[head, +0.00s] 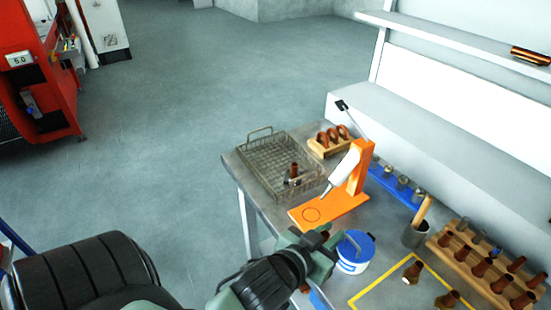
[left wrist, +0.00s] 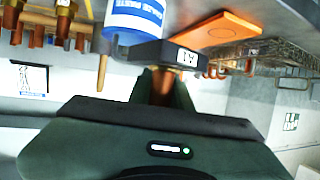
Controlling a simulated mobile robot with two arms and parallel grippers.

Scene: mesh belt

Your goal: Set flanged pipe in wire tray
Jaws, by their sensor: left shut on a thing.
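The wire tray (head: 262,156) lies on the far left part of the table, with one brown flanged pipe (head: 293,172) standing in it. My left gripper (head: 318,246) is shut on a brown flanged pipe, in front of the tray and beside the blue-lidded tub. In the left wrist view the held pipe (left wrist: 163,84) shows between the fingers, partly hidden by them and by a dark labelled block. More flanged pipes (head: 412,271) stand in a yellow outline at the front right. My right gripper is not in view.
An orange stand (head: 340,203) with a white tool stands between my left gripper and the tray. The blue-lidded white tub (head: 354,252) is close to the gripper. A wooden rack of pipes (head: 480,264) and a grey cup (head: 414,235) stand at right. The tray has free mesh floor.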

